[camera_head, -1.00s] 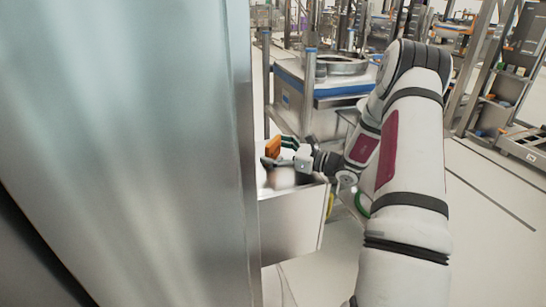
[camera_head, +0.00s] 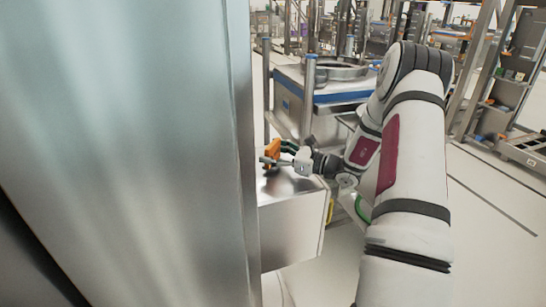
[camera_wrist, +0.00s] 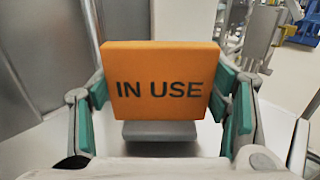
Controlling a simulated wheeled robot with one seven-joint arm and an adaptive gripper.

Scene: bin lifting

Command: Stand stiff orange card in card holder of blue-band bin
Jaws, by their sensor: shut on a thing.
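The orange card (camera_wrist: 165,62), lettered IN USE, is upright between the green-padded fingers of my gripper (camera_wrist: 162,95), which is shut on its side edges. In the head view the card (camera_head: 272,150) shows small and partly behind the fingers of my gripper (camera_head: 282,152), above a steel box. The blue-band bin (camera_head: 292,80) is a steel bin farther back, apart from the card. A small blue patch shows on its front; I cannot tell whether it is the card holder.
A tall steel panel (camera_head: 130,150) fills the left of the head view, close to the card. The steel box (camera_head: 290,230) has a flat top under my gripper. Shelving (camera_head: 500,95) stands at the right. Floor is clear at the lower right.

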